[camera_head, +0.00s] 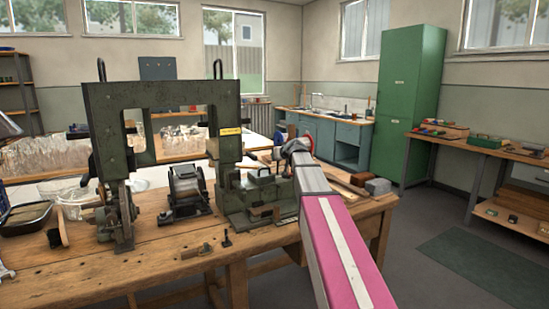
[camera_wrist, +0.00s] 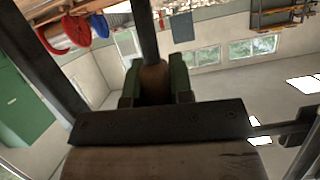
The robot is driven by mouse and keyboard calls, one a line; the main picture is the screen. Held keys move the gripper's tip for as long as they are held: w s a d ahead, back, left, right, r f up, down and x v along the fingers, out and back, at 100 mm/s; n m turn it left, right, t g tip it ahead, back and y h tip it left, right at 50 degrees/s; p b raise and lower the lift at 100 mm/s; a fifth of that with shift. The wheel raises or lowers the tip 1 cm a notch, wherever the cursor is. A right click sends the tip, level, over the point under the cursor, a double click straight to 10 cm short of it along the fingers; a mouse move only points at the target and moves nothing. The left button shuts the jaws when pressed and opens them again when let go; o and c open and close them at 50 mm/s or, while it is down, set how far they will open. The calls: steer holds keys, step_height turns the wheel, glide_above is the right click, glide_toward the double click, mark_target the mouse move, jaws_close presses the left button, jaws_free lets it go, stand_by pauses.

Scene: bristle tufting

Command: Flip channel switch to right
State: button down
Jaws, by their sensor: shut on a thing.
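My gripper is at the far end of my arm, close to the bristle tufting machine (camera_head: 243,195). In the head view the arm covers its jaws. In the wrist view a brown rounded knob (camera_wrist: 155,82) sits on a dark upright bar (camera_wrist: 146,35). Dark green blocks stand close on both sides of the knob, and my gripper (camera_wrist: 156,88) appears shut on it. A dark bolted plate (camera_wrist: 155,123) crosses the wrist view below, with a large wooden-looking surface (camera_wrist: 165,163) at the bottom edge. I cannot tell which part is the channel switch or which way it points.
The wooden workbench (camera_head: 60,280) carries a grey-green frame (camera_head: 160,90), a small motor-like unit (camera_head: 186,188) and a wheel assembly (camera_head: 118,218). A grey block (camera_head: 378,186) lies at the bench's right end. Open floor lies to the right, before a green cabinet (camera_head: 408,105).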

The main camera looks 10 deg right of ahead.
steer(key=c, duration=1)
jaws_free()
steer(key=shift+s, duration=0.1)
steer(key=v, duration=1)
steer(key=shift+s+r, duration=0.2)
steer(key=shift+s, duration=0.05)
steer(key=shift+d, duration=0.15)
